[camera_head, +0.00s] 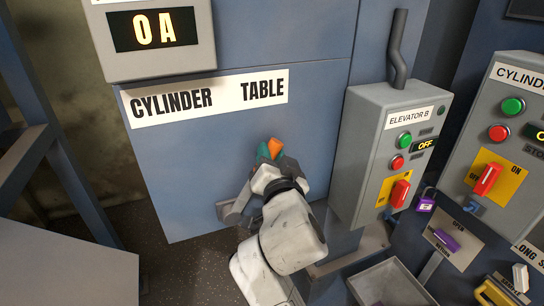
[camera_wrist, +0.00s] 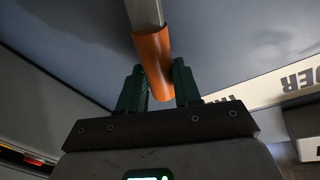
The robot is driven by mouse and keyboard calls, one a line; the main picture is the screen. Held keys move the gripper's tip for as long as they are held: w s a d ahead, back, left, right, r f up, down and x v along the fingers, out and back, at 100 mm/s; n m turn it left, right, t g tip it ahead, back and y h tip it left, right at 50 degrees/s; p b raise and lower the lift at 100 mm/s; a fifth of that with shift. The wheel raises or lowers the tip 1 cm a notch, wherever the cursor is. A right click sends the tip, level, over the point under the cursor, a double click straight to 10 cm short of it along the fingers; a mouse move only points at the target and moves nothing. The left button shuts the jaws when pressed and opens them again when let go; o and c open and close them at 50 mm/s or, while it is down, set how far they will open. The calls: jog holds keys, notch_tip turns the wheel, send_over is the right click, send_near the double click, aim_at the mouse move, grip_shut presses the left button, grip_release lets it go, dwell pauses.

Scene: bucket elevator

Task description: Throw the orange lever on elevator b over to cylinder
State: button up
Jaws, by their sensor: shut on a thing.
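The orange lever's grip (camera_head: 274,147) shows at the tip of my gripper (camera_head: 268,156), in front of the blue panel below the "CYLINDER TABLE" label (camera_head: 206,97). It stands below and nearer the word TABLE. In the wrist view the orange grip (camera_wrist: 152,58) sits between the green fingers of my gripper (camera_wrist: 160,88), with its grey metal rod (camera_wrist: 144,12) running up out of the picture. My gripper is shut on the grip. My arm hides the lever's lower part and pivot in the head view.
Right of my arm stands the "ELEVATOR B" control box (camera_head: 388,150), its display reading OFF. Another control box (camera_head: 505,135) stands further right. A grey bin (camera_head: 392,283) lies low at the bottom. A display box (camera_head: 155,35) reads "0A". A blue frame (camera_head: 65,150) stands left.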

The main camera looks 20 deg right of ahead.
grip_shut()
jog(key=shift+a, duration=0.15)
jog(key=a+n+b, duration=0.2)
jog(key=a, duration=0.1)
jog(key=a+r+n+t+b, duration=0.1)
jog(key=a+n+b, duration=0.1)
jog(key=a, duration=0.1)
jog(key=a+r+n+b, duration=0.1)
jog(key=a+n+b, duration=0.1)
jog(key=a, duration=0.2)
jog(key=shift+r+n, duration=0.1)
jog(key=shift+n, duration=0.2)
jog(key=a+n+b, duration=0.1)
jog(key=a+n, duration=0.1)
jog(key=a+f+n+t+y+b, duration=0.1)
jog(key=a, duration=0.1)
jog(key=a+n+b, duration=0.1)
jog(key=a+n, duration=0.1)
jog(key=a, duration=0.1)
jog(key=shift+a+f+n+y+b, duration=0.1)
jog(key=shift+f+n+y+b, duration=0.2)
jog(key=shift+f+b, duration=0.05)
jog(key=shift+a+f+n+t+b, duration=0.15)
jog(key=shift+a+f+n+b, duration=0.15)
jog(key=shift+a+n, duration=0.3)
jog(key=shift+a+f+n+t+b, duration=0.15)
jog(key=shift+a+f+n+b, duration=0.15)
jog(key=shift+a+n, duration=0.25)
jog(key=shift+a+y, duration=0.1)
jog(key=shift+y, duration=0.2)
